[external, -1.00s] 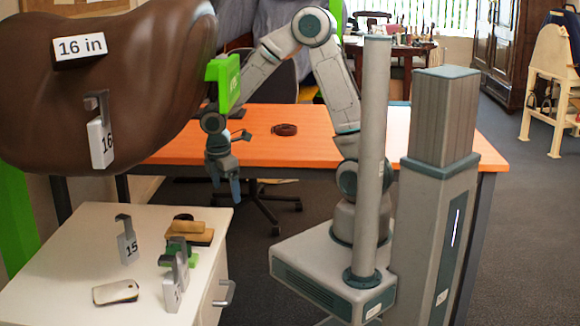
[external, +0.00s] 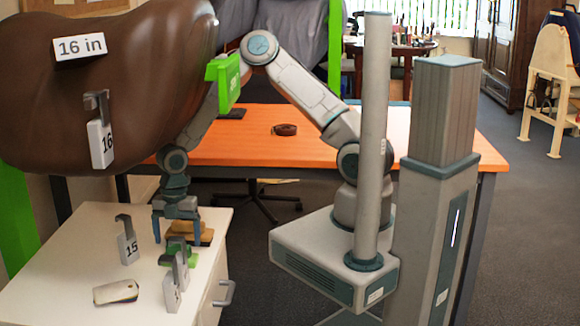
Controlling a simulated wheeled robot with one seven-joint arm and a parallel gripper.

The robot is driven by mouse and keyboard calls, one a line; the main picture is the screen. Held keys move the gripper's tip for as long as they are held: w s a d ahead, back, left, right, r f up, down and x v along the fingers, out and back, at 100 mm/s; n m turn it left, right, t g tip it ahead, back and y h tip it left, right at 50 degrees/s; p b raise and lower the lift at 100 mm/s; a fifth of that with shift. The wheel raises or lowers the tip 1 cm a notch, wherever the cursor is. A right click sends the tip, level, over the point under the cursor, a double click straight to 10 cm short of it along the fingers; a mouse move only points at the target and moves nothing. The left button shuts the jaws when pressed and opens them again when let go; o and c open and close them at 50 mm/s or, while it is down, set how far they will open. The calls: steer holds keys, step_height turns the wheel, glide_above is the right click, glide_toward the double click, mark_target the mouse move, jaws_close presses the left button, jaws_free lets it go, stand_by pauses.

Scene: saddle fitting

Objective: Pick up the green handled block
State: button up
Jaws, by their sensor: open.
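A small green block (external: 178,244) lies on the white cabinet top, partly hidden behind grey hooked tags, so its handle is hard to make out. My gripper (external: 177,230) points down over the cabinet with its fingers spread wide. It is open and empty. In the picture, its fingers stand to either side of the tan block and just above the green one; I cannot tell the exact height or depth.
The tan block (external: 197,234) sits right behind the green one. Another tag marked 15 (external: 128,248) and a pale oval item (external: 116,291) are to the left. The brown saddle form (external: 90,120) hangs above.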

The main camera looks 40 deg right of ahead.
mark_target(178, 245)
step_height(178, 245, down, 3)
steer(key=shift+s+a+f, duration=0.1)
steer(key=shift+a+f, duration=0.05)
steer(key=shift+c, duration=0.3)
steer(key=c, duration=1)
steer(key=shift+c, duration=0.2)
